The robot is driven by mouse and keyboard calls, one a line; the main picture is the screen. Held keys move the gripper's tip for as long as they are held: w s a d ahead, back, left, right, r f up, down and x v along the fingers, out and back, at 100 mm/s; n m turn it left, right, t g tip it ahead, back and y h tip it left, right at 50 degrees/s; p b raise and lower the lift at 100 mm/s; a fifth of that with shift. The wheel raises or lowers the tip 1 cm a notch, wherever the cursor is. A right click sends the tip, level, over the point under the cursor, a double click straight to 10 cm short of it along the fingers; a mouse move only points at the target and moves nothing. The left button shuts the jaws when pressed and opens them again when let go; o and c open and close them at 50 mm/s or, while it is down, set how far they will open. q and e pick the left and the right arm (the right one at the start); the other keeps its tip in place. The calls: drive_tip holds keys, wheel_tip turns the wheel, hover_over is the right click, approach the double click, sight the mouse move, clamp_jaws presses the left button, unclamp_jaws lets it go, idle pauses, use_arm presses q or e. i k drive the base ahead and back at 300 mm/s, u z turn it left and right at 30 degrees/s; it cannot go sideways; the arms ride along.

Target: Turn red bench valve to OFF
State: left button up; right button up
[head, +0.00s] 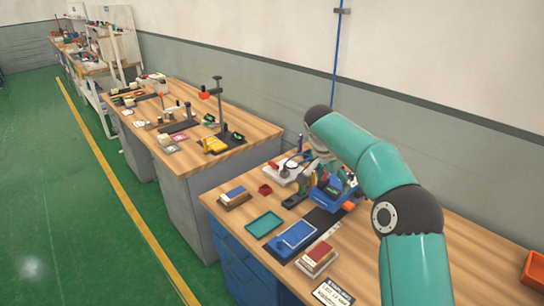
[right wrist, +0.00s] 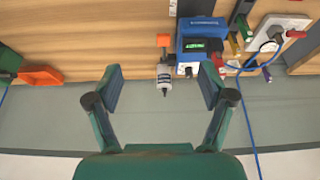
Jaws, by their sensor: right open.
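My right gripper (right wrist: 161,82) is open and empty in the right wrist view, its two fingers wide apart near the bench edge. A grey cylindrical fitting with an orange-red top (right wrist: 164,42) lies ahead of the gap between the fingers, apart from them. A white-based fixture (right wrist: 272,38) with a small red part (right wrist: 294,34) and a blue cable stands to the right. I cannot tell for sure which red part is the valve handle. In the head view the white-based fixture (head: 283,176) is beside my right wrist, which hides part of it. My left gripper is not in view.
A blue box with a green display (right wrist: 200,45) stands beside the fitting. A blue tray (head: 294,236), a teal tray (head: 264,224) and a red-topped stack (head: 317,257) lie on the wooden bench. An orange bin (head: 535,268) is at the right. Bare wood lies between.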

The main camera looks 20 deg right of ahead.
sight(274, 165)
drive_tip(key=u, duration=0.05)
drive_tip(key=i, duration=1.6)
